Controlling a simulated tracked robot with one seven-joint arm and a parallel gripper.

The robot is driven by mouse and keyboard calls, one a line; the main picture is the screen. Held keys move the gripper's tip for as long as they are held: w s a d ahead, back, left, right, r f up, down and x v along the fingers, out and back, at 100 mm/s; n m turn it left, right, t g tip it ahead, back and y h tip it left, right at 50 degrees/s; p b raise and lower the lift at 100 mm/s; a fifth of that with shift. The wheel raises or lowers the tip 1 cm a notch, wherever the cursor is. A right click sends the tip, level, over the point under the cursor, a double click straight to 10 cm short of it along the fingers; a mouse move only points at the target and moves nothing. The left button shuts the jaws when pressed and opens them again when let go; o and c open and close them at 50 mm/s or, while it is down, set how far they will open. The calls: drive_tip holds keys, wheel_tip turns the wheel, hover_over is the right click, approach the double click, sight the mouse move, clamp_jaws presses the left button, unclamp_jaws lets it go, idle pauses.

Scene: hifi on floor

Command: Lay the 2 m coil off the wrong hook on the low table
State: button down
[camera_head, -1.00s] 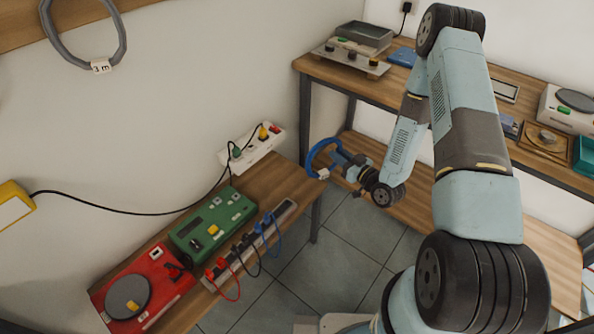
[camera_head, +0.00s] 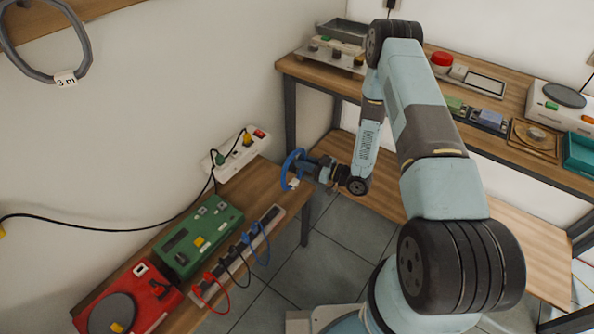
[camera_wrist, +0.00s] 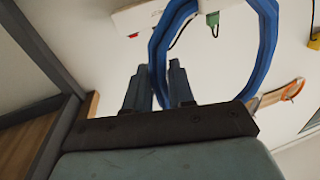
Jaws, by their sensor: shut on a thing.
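The blue coil (camera_head: 285,168) is a ring with a white tag, upright near the right end of the low wooden table (camera_head: 255,184). My gripper (camera_head: 312,165) is shut on its side and holds it. I cannot tell how far it is above the tabletop. In the wrist view the coil (camera_wrist: 268,40) rises beyond the fingers of my gripper (camera_wrist: 158,75), and its lower part is hidden behind them. A grey coil (camera_head: 84,45) tagged "3 m" hangs on the wall at upper left.
A green box (camera_head: 200,238), a red device (camera_head: 125,300) and a socket strip (camera_head: 238,250) with plugged leads fill the table's front part. A white power strip (camera_head: 238,155) lies at the wall. A tall bench (camera_head: 400,110) with instruments stands behind my arm.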

drive_tip(key=shift+w+a+f, duration=0.2)
drive_tip(key=shift+w+f, duration=0.55)
drive_tip(key=shift+f, duration=0.7)
drive_tip(key=shift+w+a+f, duration=0.15)
drive_tip(key=shift+w+f, duration=0.55)
drive_tip(key=shift+f, duration=0.8)
drive_tip(key=shift+w+a+f, duration=0.2)
drive_tip(key=shift+w+f, duration=0.55)
drive_tip(key=shift+f, duration=0.7)
drive_tip(key=c, duration=1)
unclamp_jaws()
drive_tip(key=shift+o, duration=0.2)
drive_tip(key=v, duration=1.2)
drive_tip(key=shift+r, duration=0.1)
